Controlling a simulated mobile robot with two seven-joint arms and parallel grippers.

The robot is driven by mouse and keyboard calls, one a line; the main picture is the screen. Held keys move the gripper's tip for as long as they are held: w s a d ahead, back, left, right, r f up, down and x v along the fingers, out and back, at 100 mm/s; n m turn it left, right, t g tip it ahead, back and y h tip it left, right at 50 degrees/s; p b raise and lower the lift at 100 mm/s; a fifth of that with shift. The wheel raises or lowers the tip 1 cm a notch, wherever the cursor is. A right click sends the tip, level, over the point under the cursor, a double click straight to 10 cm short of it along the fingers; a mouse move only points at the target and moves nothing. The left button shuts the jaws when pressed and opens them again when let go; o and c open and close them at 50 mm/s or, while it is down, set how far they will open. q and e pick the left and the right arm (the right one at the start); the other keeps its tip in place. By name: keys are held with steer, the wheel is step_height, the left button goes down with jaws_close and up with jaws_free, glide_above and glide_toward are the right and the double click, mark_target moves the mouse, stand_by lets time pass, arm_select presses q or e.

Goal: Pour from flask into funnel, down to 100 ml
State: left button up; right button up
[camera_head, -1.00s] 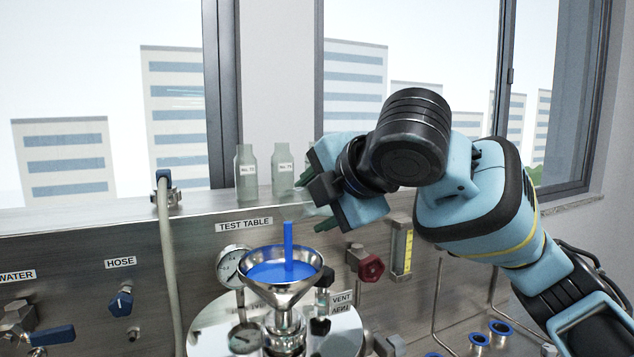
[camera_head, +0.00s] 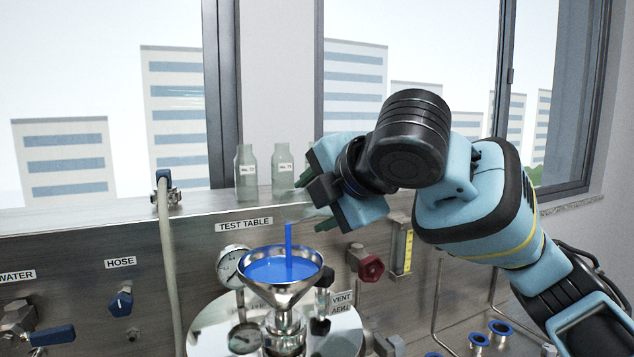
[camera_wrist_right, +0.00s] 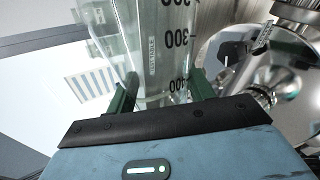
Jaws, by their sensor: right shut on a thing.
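The flask (camera_wrist_right: 165,45) is clear glass with black volume marks, seen close up in the right wrist view. My right gripper (camera_head: 314,203) is shut on it, with a green finger on each side. In the head view I cannot make out the flask's outline. A steel funnel (camera_head: 281,292) stands below and left of the right gripper. Blue liquid (camera_head: 268,270) lies in its bowl. A narrow blue stream (camera_head: 288,240) falls into it from above. The liquid level against the flask's marks cannot be read. My left gripper is not in view.
A steel panel behind carries a hose valve (camera_head: 121,302), gauges (camera_head: 233,263) and a red knob (camera_head: 371,268). Blue-rimmed openings (camera_head: 501,328) are at lower right. A hose (camera_head: 168,250) runs down left of the funnel.

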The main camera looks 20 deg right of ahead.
stand_by(0.4)
steer(key=shift+f+m+g+y, duration=0.1)
steer(key=shift+m+g+y, duration=0.6)
steer(key=shift+m+y, duration=0.15)
steer(key=shift+w+d+r+m+g+y, duration=0.25)
steer(key=shift+w+d+r+m+y, duration=0.15)
steer(key=shift+d+r, duration=0.45)
steer(key=shift+w+d+r+m+g+y, duration=0.25)
steer(key=shift+w+d+r, duration=0.25)
steer(key=shift+r, duration=0.65)
steer(key=shift+w+d+r+m+g+y, duration=0.2)
steer(key=shift+w+d+r+y, duration=0.2)
steer(key=shift+d+r, duration=0.5)
steer(key=shift+w+d+r+m+g+y, duration=0.5)
steer(key=shift+w+d+m+y, duration=0.2)
steer(key=shift+d+m+y, duration=0.35)
steer(key=shift+w+d+r+m+g+y, duration=0.45)
steer(key=shift+w+d+r+m+y, duration=0.2)
steer(key=shift+d+m+y, duration=0.4)
steer(key=shift+w+d+r+m+g+y, duration=0.5)
steer(key=shift+w+d+m+y, duration=0.3)
steer(key=shift+d+y, duration=0.45)
steer(key=shift+a, duration=0.15)
